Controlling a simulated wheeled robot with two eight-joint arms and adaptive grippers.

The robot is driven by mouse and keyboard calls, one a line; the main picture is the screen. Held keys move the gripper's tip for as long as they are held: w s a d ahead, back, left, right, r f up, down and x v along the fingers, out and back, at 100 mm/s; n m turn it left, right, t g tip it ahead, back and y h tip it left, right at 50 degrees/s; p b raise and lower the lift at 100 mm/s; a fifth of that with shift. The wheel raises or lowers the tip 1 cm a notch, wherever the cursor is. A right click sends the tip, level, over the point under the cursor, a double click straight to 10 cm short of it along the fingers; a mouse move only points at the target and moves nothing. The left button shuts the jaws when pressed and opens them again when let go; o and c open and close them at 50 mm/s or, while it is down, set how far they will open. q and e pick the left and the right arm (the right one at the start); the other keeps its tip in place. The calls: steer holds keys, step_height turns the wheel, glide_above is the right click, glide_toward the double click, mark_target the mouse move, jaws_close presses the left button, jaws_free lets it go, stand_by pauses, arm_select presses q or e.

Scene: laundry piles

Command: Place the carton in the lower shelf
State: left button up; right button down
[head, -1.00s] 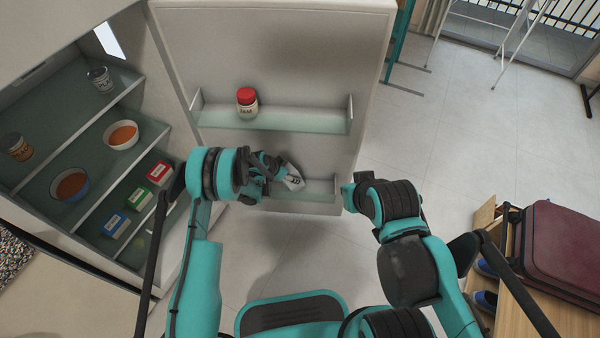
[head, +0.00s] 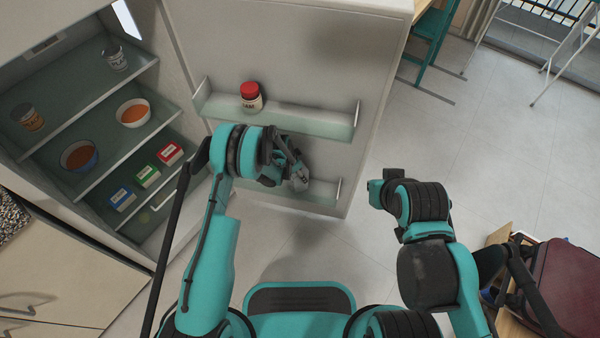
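A whitish carton (head: 299,181) is at the fingers of my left gripper (head: 290,165), just above the lower door shelf (head: 322,190) of the open fridge. The carton is small in view and partly covered by the fingers. The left gripper looks shut on it. I cannot tell whether the carton touches the shelf. My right gripper (head: 376,192) is out to the right of the fridge door, over the floor, holding nothing visible. Its fingers are hidden behind its wrist.
A jar with a red lid (head: 251,97) stands on the upper door shelf (head: 310,118). Bowls, cans and several small boxes (head: 148,176) fill the fridge shelves at left. A dark red suitcase (head: 562,285) lies at lower right.

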arm_select(q)
steer(key=shift+f, duration=0.1)
steer(key=o, duration=1.4)
